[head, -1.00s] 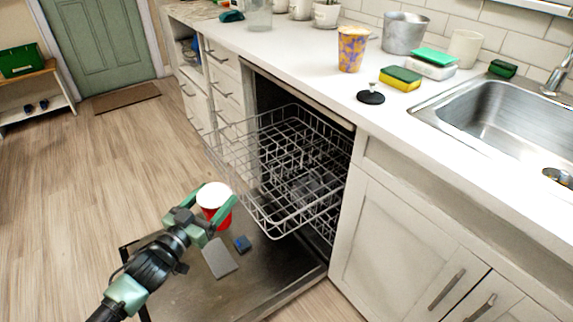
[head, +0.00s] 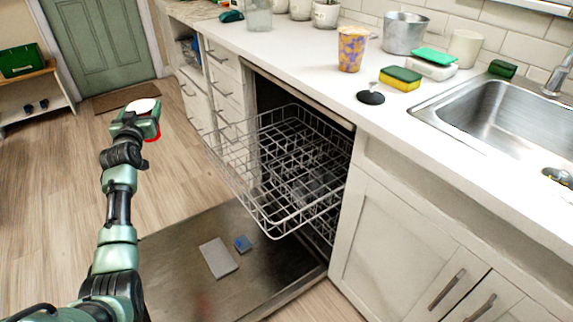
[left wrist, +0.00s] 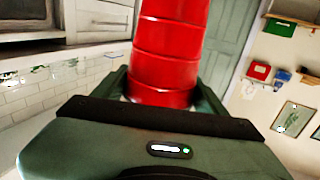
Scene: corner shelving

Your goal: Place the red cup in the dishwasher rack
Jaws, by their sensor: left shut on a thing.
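The red cup (left wrist: 168,45) fills the upper middle of the left wrist view, between the fingers of my left gripper (left wrist: 165,92). In the head view my left gripper (head: 138,120) is shut on the cup, left of the rack and away from it. The wire dishwasher rack (head: 275,233) is pulled out over the open dishwasher door (head: 180,260). The rack looks empty. My right gripper is not in view.
A grey flat piece (head: 218,257) and a small blue piece (head: 243,243) lie on the door. The counter (head: 300,55) above holds a patterned cup (head: 352,48), a sponge (head: 400,78) and a black stopper (head: 370,97). The wooden floor at left is open.

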